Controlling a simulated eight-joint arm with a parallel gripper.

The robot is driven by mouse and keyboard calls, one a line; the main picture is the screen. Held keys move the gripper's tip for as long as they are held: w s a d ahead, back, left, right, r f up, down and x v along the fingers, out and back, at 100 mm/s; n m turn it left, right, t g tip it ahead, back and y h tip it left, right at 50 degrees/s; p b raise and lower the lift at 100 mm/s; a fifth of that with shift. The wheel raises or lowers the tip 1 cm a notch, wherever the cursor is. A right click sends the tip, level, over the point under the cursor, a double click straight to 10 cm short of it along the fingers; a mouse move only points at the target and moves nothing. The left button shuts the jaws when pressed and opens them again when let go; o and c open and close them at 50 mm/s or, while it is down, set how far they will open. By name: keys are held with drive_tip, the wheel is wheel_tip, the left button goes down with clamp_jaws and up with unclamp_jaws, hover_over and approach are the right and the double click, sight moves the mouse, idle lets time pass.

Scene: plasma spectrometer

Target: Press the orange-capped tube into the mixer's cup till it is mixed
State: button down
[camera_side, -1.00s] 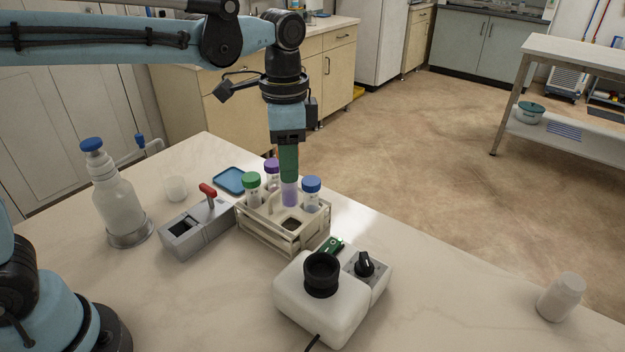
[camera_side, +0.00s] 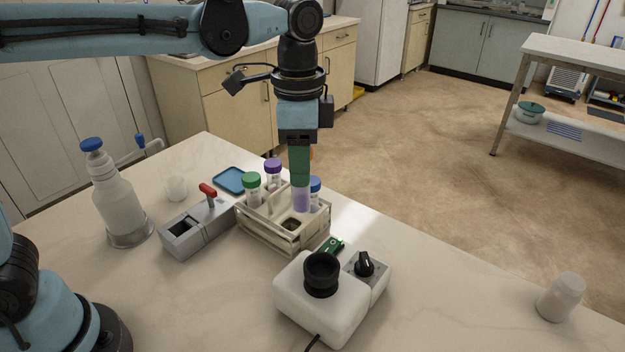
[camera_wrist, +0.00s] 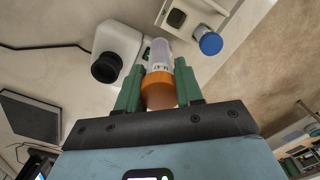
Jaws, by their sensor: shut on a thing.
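My gripper (camera_side: 300,185) is shut on the orange-capped tube (camera_side: 301,202), which hangs upright with its lower end in front of the rack's right part. In the wrist view the orange cap (camera_wrist: 158,91) sits between the green fingers, and the clear tube body (camera_wrist: 160,54) with dark marks points away. The mixer (camera_side: 342,312) is a white box with a black cup (camera_side: 321,275) on top, in front of the rack. The cup (camera_wrist: 106,67) also shows in the wrist view, left of the tube. The tube is apart from the cup, which looks empty.
The rack (camera_side: 266,243) holds tubes with green (camera_side: 251,180), purple (camera_side: 273,164) and blue (camera_side: 315,184) caps. A grey device with a red lever (camera_side: 196,230), a wash bottle (camera_side: 118,205) and a blue tray (camera_side: 229,180) stand left. A white bottle (camera_side: 561,297) stands far right; bench between is clear.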

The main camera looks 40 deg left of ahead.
drive_tip(key=s+d+r+m, duration=0.4)
drive_tip(key=s+d+r, duration=0.25)
drive_tip(key=d, duration=0.25)
wheel_tip(320, 180, down, 8)
drive_tip(key=shift+s+r, duration=0.25)
idle(0.5)
drive_tip(key=shift+d+f, duration=0.1)
drive_tip(key=shift+f, duration=0.45)
idle(0.8)
idle(4.0)
wheel_tip(320, 180, up, 6)
idle(0.8)
